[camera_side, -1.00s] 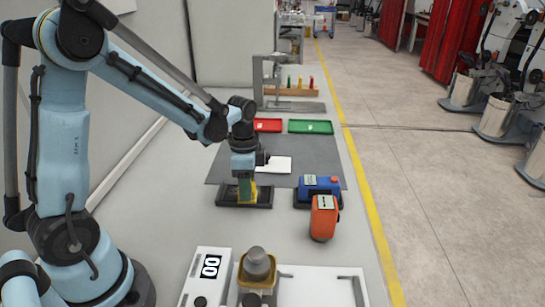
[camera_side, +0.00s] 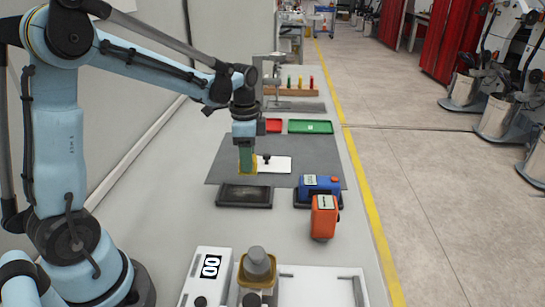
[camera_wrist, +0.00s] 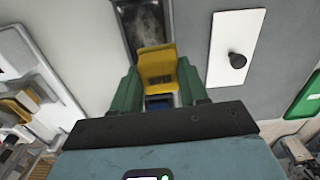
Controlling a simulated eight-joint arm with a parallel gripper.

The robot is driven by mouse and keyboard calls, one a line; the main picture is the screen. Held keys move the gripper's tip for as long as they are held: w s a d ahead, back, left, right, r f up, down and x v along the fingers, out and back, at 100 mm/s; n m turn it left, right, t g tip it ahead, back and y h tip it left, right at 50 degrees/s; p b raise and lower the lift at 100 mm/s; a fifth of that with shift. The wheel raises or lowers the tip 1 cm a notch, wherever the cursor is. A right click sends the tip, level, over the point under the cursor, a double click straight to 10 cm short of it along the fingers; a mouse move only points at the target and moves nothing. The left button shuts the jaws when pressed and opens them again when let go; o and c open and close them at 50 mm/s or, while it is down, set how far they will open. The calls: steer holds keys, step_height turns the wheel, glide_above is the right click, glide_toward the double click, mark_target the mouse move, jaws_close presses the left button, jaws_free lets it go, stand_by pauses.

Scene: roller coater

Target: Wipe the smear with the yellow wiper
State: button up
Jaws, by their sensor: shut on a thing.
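My gripper (camera_side: 246,160) is shut on the yellow wiper (camera_side: 248,170) and holds it in the air above the far edge of a black tray (camera_side: 228,204). In the wrist view the wiper (camera_wrist: 156,64) sits between the green fingers of my gripper (camera_wrist: 158,88). A white plate (camera_side: 280,166) lies on the grey mat just right of the wiper, with a small dark round thing (camera_side: 267,158) on it. The plate (camera_wrist: 222,72) and the dark knob-like thing (camera_wrist: 237,60) also show in the wrist view. I cannot make out a smear clearly.
A blue device (camera_side: 320,186) and an orange device (camera_side: 323,220) stand right of the tray. A white scale-like unit (camera_side: 205,282) and a grey-topped cup (camera_side: 257,266) stand in front.

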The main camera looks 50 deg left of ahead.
steer(key=shift+r, duration=1.2)
steer(key=s+d, duration=0.9)
steer(key=s, duration=0.1)
steer(key=shift+m, duration=0.3)
steer(key=shift+s+a+f, duration=0.1)
steer(key=shift+f, duration=2.3)
steer(key=shift+s+a+f, duration=0.1)
steer(key=shift+f, duration=2.3)
steer(key=shift+f, duration=0.1)
steer(key=o, duration=1.2)
